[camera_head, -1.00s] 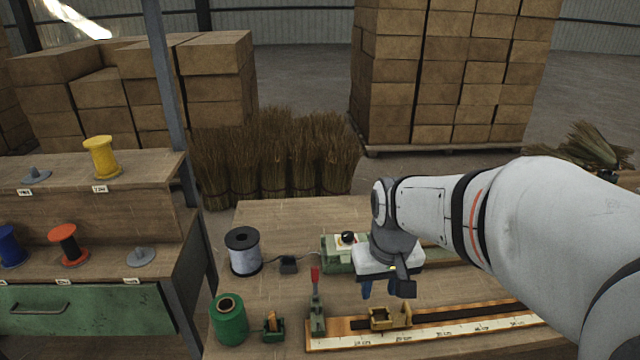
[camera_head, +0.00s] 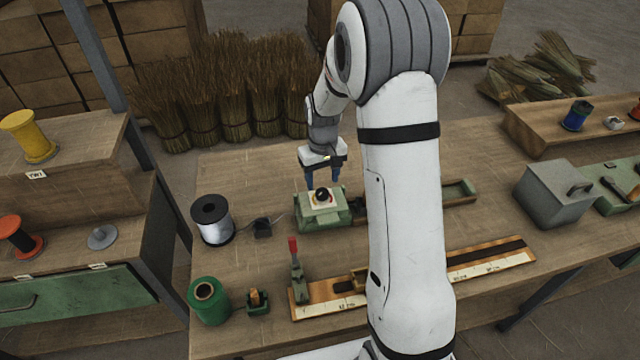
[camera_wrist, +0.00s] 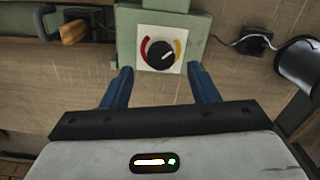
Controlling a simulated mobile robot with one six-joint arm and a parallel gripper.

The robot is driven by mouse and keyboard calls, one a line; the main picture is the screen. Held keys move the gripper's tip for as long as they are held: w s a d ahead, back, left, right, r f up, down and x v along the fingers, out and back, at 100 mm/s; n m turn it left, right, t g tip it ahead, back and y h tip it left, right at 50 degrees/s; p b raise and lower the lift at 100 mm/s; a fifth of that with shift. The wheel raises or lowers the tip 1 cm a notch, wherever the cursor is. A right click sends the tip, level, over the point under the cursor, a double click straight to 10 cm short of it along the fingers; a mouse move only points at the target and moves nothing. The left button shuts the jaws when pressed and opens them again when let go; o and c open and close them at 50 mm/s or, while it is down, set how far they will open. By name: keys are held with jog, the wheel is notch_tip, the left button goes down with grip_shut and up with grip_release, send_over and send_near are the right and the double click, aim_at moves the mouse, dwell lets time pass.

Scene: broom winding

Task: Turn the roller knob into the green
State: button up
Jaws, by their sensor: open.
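The roller knob (camera_head: 322,194) is black and sits on a white dial plate on a green box (camera_head: 335,215). In the wrist view the knob (camera_wrist: 163,52) shows a pale pointer line slanting up to the right, with a red arc on its left and a yellow arc on its right. I cannot make out a green arc. My gripper (camera_head: 322,176) is above and just behind the knob in the head view, fingers pointing down. In the wrist view its two blue fingers (camera_wrist: 160,70) are apart, one each side of the dial, with nothing between them.
A wire spool (camera_head: 212,222) and a small black block (camera_head: 262,228) with a cable stand left of the box. A red-handled lever (camera_head: 296,270), a ruler board (camera_head: 485,262) and a green spool (camera_head: 208,305) are nearer the front. A grey box (camera_head: 553,195) stands right.

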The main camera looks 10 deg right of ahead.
aim_at(322, 191)
jog(key=shift+f, duration=2.1)
jog(key=shift+c, duration=0.4)
jog(key=c, duration=0.9)
